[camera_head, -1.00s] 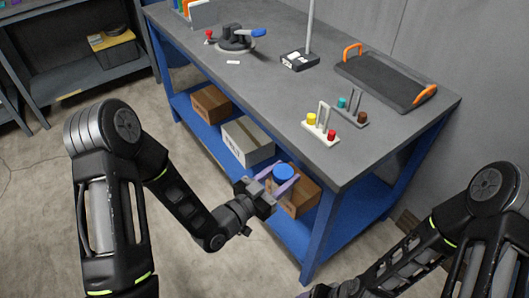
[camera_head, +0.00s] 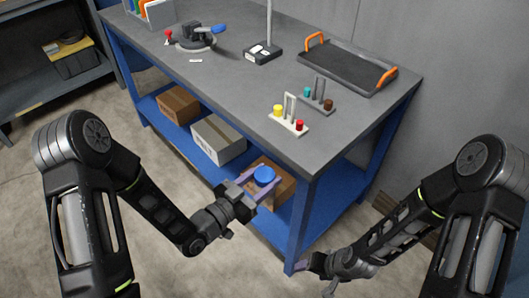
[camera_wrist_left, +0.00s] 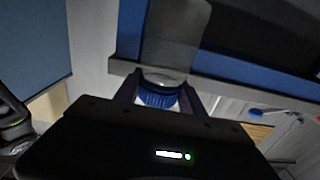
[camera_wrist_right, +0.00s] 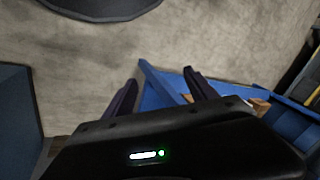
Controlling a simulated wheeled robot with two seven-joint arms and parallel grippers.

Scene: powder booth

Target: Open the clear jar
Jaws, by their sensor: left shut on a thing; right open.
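The clear jar has a ribbed blue lid (camera_head: 264,174) that shows in the head view at the front of the bench, off its edge. In the left wrist view its see-through body (camera_wrist_left: 176,42) extends from the blue lid (camera_wrist_left: 157,96). My left gripper (camera_head: 262,184) is shut on the jar, with one finger on each side near the lid. The lid is on the jar. My right gripper (camera_head: 312,279) is low at the bottom of the head view, right of the jar and apart from it. In the right wrist view its fingers (camera_wrist_right: 162,92) are open and empty.
The blue-framed bench (camera_head: 238,96) carries a black tray with orange handles (camera_head: 345,68), small racks with coloured caps (camera_head: 290,118) and a clamp-like tool (camera_head: 194,38). Boxes (camera_head: 218,140) sit on its lower shelf. Open floor lies in front, below the left arm.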

